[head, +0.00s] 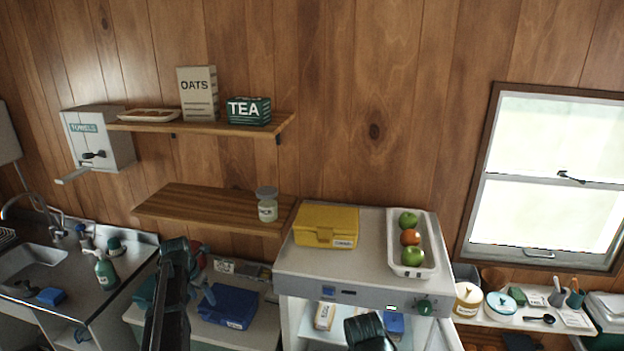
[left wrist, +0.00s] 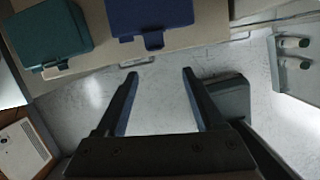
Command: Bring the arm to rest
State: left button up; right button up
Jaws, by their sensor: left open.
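My left arm rises from the bottom edge left of centre in the head view. My left gripper (head: 203,288) is in front of the low counter, partly hidden by my own arm. In the left wrist view the left gripper (left wrist: 157,74) is open, with two dark fingers apart and nothing between them. Bare grey floor shows behind the fingers. Beyond the fingertips, at the top of that view, are a blue box (left wrist: 150,14) and a green box (left wrist: 48,42), both apart from the fingers. Part of my right arm shows at the bottom centre of the head view, but its gripper does not.
The low counter (head: 262,330) bears the blue box (head: 229,306). To its right, a white appliance (head: 378,275) carries a yellow case (head: 326,225) and a fruit tray (head: 427,262). A wooden shelf (head: 190,206) holding a jar (head: 267,207) is above. A sink (head: 35,262) is at left.

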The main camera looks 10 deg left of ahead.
pick_arm(q)
jog(key=s+d+f+m+g+b, duration=0.1)
jog(key=s+d+f+m+b, duration=0.15)
jog(key=d+m, duration=0.45)
jog(key=s+d+f+m+b, duration=0.25)
jog(key=d+m, duration=0.25)
jog(key=d, duration=0.4)
jog(key=s+d+f+m+g+b, duration=0.1)
jog(key=s+d+f+m, duration=0.1)
jog(key=s+d+m, duration=0.35)
jog(key=s+d+f+m+b, duration=0.2)
jog(key=s+d+m, duration=0.4)
jog(key=m, duration=0.4)
jog(key=s+d+f+m+g+y+b, duration=0.1)
jog(key=s+d+f+m+b, duration=0.2)
jog(key=s+d+m, duration=0.3)
jog(key=d+m, duration=0.3)
jog(key=m, duration=0.1)
jog(key=shift+s+f+y, duration=0.15)
jog(key=shift+s+y, duration=0.15)
jog(key=shift+s, duration=0.05)
